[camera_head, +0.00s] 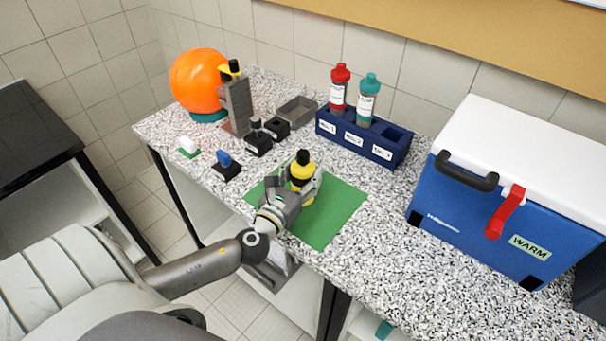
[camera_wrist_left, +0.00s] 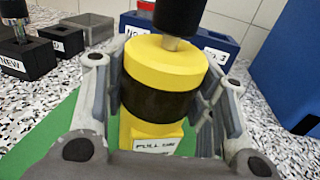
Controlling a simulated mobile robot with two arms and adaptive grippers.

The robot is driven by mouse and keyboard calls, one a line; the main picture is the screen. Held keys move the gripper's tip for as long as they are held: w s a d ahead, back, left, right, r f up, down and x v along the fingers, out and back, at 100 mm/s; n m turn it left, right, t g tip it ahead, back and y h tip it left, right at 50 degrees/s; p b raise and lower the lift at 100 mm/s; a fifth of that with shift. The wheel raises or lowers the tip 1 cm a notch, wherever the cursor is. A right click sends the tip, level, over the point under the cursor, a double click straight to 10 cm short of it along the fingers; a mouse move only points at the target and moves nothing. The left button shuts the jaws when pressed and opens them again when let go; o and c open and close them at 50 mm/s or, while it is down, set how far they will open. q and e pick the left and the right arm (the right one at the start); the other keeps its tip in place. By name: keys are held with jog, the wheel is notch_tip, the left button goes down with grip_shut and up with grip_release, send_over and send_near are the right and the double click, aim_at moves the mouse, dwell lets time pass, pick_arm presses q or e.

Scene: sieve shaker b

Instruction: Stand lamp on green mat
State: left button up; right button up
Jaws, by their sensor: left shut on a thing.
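The yellow lamp (camera_head: 302,170) with a black band and a black top is upright over the green mat (camera_head: 333,218). My left gripper (camera_head: 301,184) is shut on the lamp from the near side. In the left wrist view, the lamp (camera_wrist_left: 165,62) stands between the two fingers, with a white label low on its front. The green mat (camera_wrist_left: 62,140) shows at its left. I cannot tell whether the lamp's base touches the mat. My right gripper is not in view.
A blue rack (camera_head: 362,140) with a red-capped and a teal-capped bottle stands behind the mat. A blue cooler (camera_head: 500,220) with a white lid stands to the right. Small black holders (camera_head: 258,143), a grey tray (camera_head: 297,111) and an orange ball (camera_head: 200,82) are at the back left.

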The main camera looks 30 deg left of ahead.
pick_arm(q)
jog(key=shift+r, duration=0.1)
jog(key=o, duration=1.3)
jog(key=shift+s, duration=0.3)
jog(key=s+b, duration=0.1)
jog(key=s, duration=0.2)
jog(key=s+d+b, duration=0.1)
jog(key=s, duration=0.2)
jog(key=s+b, duration=0.1)
jog(key=s, duration=0.2)
jog(key=shift+s+d, duration=0.15)
jog(key=shift+s, duration=0.1)
jog(key=shift+s+d, duration=0.1)
jog(key=shift+s, duration=0.85)
